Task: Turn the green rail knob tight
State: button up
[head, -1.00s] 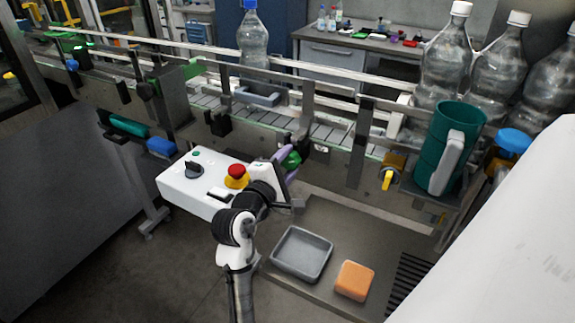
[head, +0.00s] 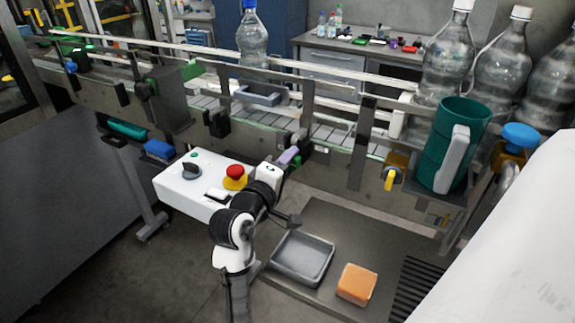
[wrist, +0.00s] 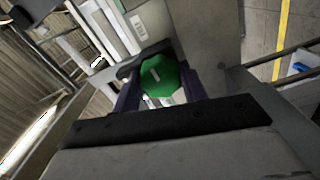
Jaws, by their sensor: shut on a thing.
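The green rail knob (wrist: 160,82) sits between the two purple fingers of my gripper (wrist: 160,92) in the wrist view. The gripper is shut on it, with a finger on either side. A pale mark shows on the knob's face. In the head view, my gripper (head: 289,156) is at the front side of the conveyor, beyond the white control box. Only a small part of the knob (head: 297,162) shows there, mostly hidden by a finger.
The white control box (head: 180,188) with a red button (head: 235,174) stands close left of my arm. A clear bottle (head: 253,45) stands on the conveyor (head: 325,135). A teal cylinder (head: 440,160) is at right. A grey tray (head: 302,257) and orange block (head: 356,284) lie below.

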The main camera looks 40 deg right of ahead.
jog(key=o, duration=1)
jog(key=shift+c, duration=0.2)
jog(key=p+v, duration=0.3)
jog(key=v, duration=1.1)
jog(key=shift+d+f, duration=0.1)
